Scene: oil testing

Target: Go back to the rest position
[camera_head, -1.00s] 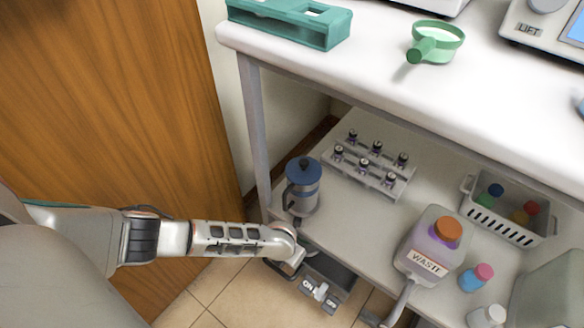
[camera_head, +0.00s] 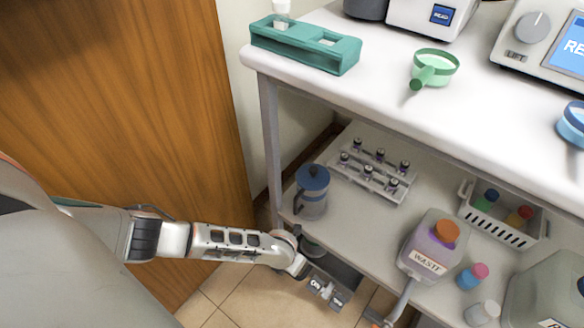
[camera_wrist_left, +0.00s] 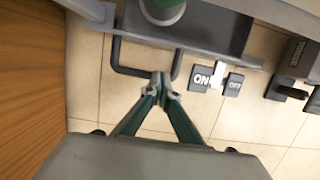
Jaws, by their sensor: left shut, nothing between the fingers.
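My left arm comes in from the left in the head view and ends low beside the front of the lower shelf; its gripper (camera_head: 303,268) is small and partly hidden there. In the left wrist view my left gripper (camera_wrist_left: 164,84) is shut, its green fingers meeting at the tips with nothing between them. The tips overlap a dark U-shaped handle (camera_wrist_left: 146,73) in the picture; I cannot tell whether they touch it. An ON/OFF switch panel (camera_wrist_left: 217,80) is right of the tips, and it also shows in the head view (camera_head: 327,290). My right gripper is not in view.
A blue-lidded pot (camera_head: 312,192) stands near the edge of the lower shelf (camera_head: 360,222), close to my left wrist. A vial rack (camera_head: 365,178), a waste container (camera_head: 430,248) and a white basket (camera_head: 500,222) stand further right. A wooden panel (camera_head: 120,110) fills the left.

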